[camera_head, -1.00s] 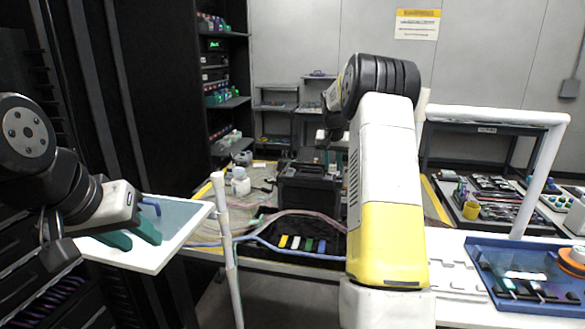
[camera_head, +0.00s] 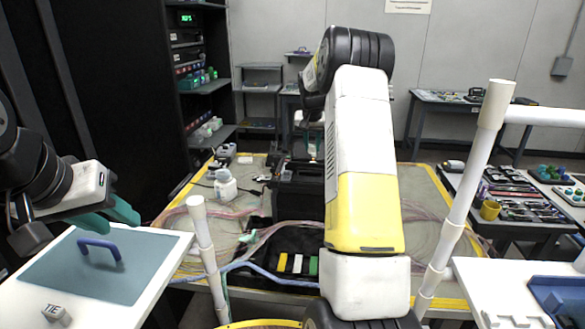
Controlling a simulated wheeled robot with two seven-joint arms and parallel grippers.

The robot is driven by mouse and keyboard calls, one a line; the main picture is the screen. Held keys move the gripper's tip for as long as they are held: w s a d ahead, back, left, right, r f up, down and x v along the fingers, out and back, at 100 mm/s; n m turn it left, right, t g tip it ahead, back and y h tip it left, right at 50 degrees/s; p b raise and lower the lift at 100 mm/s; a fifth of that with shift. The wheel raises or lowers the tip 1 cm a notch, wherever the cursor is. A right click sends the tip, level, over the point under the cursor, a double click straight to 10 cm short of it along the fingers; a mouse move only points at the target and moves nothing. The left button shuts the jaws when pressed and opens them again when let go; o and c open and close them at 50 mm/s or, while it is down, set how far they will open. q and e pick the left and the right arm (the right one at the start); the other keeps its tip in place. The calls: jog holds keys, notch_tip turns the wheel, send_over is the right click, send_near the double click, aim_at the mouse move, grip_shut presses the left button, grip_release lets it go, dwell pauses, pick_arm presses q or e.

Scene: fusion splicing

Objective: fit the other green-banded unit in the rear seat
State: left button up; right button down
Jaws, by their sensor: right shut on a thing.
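My right arm stands upright in the middle of the view. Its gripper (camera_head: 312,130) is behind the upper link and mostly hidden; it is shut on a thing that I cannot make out. My left gripper (camera_head: 108,215) has teal fingers that stand apart, empty, over the back edge of a white-edged board at the left. Coloured strips, yellow, white and green (camera_head: 313,265), show in a black tray (camera_head: 268,283) on the far bench, partly behind my right arm. I cannot pick out the rear seat.
The white-edged board (camera_head: 165,240) carries a blue handle (camera_head: 98,244) and a small block marked TIE (camera_head: 55,313). White posts (camera_head: 205,250) stand in front. A blue tray (camera_head: 560,298) lies at the right. Cables and a white bottle (camera_head: 225,186) lie on the far bench.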

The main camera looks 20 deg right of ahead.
aim_at(312, 165)
notch_tip(312, 165, down, 8)
jog(key=shift+f, duration=0.2)
dwell(0.3)
jog(key=shift+f, duration=0.4)
jog(key=c, duration=1.2)
grip_release()
